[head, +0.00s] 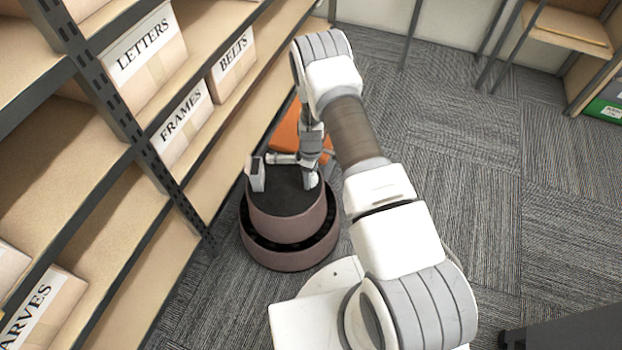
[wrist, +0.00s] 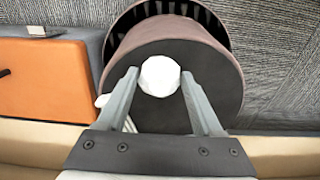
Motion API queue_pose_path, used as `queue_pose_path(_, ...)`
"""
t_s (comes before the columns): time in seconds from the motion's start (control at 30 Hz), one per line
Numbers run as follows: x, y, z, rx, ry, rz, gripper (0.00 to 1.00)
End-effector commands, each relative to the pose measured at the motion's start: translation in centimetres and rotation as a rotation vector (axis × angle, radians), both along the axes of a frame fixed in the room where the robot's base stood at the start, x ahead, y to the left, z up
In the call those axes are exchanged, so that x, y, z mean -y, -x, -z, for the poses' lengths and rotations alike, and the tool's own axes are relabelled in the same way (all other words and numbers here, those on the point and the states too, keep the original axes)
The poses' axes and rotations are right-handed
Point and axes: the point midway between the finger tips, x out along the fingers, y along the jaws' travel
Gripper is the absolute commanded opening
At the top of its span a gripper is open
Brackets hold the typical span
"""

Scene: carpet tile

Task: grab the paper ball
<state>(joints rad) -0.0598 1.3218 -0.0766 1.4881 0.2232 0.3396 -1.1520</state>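A white, roundish paper ball (wrist: 160,76) shows in the wrist view, over the dark top of a mauve round stool (wrist: 205,112). My gripper (wrist: 159,73) is open, with one finger on each side of the ball. Small gaps seem to show between fingertips and ball; I cannot tell whether either touches. In the head view my gripper (head: 284,182) points down just over the top of the stool (head: 287,225), fingers spread apart.
An orange box-like thing (wrist: 42,80) stands beside the stool; it shows behind my arm in the head view (head: 287,133). Shelves (head: 175,225) with labelled boxes (head: 147,55) run along the left, close to the stool. Carpet (head: 470,150) to the right is clear.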

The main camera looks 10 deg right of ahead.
Motion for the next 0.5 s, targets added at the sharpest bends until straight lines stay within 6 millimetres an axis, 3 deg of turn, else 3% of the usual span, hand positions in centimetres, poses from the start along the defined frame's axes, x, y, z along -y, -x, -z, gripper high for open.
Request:
queue_pose_path(0.03,-0.01,0.01,-0.01,0.0,0.0,0.0,0.55)
queue_pose_path(0.27,-0.01,0.01,-0.01,0.0,0.0,0.0,0.14)
queue_pose_path(0.5,-0.01,0.01,-0.02,0.0,0.0,0.0,0.13)
